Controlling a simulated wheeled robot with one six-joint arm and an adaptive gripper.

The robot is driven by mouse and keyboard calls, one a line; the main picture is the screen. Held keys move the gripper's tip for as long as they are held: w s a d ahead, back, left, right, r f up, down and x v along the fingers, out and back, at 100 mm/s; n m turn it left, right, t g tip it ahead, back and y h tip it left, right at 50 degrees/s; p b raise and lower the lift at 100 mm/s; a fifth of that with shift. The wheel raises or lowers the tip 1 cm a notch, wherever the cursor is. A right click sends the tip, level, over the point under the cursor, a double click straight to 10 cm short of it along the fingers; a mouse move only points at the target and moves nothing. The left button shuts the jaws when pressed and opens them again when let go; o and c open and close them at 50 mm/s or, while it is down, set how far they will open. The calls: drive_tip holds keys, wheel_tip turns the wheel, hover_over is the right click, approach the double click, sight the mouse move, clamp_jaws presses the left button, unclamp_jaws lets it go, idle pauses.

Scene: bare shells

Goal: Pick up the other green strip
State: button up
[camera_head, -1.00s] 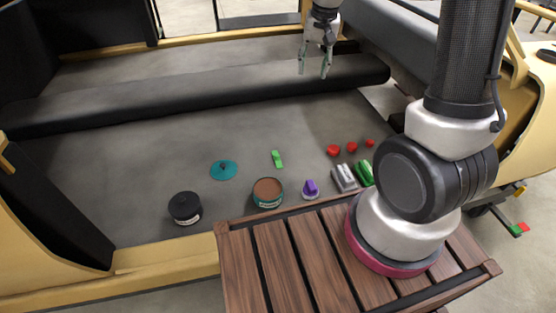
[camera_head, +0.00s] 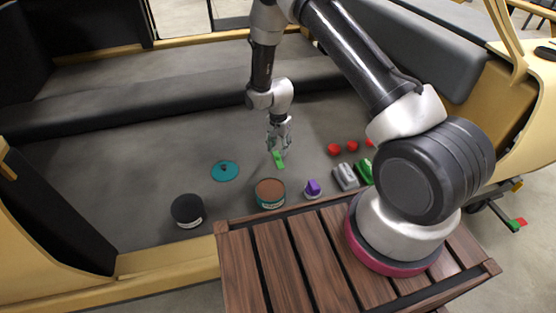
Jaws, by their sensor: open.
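A small green strip (camera_head: 279,161) lies on the grey floor of the yellow-sided shell, right of the teal disc. My gripper (camera_head: 279,148) is open and points down at the strip's far end, its fingers overlapping it in the picture. I cannot tell whether the fingers touch the strip or are around it. Another green thing (camera_head: 364,171) lies farther right beside a grey block, partly hidden by my arm.
A teal disc (camera_head: 225,171), a black tin (camera_head: 187,210), a brown-topped can (camera_head: 270,193), a purple piece (camera_head: 313,188) and a grey block (camera_head: 345,177) stand nearby. Red pieces (camera_head: 334,149) lie to the right. A slatted wooden table (camera_head: 270,262) is in front.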

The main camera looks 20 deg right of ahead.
sight(278, 155)
wheel_tip(278, 155, down, 4)
drive_tip(key=shift+s+a, duration=0.15)
drive_tip(key=c, duration=0.8)
drive_tip(key=shift+r, duration=0.1)
drive_tip(key=shift+c, duration=0.2)
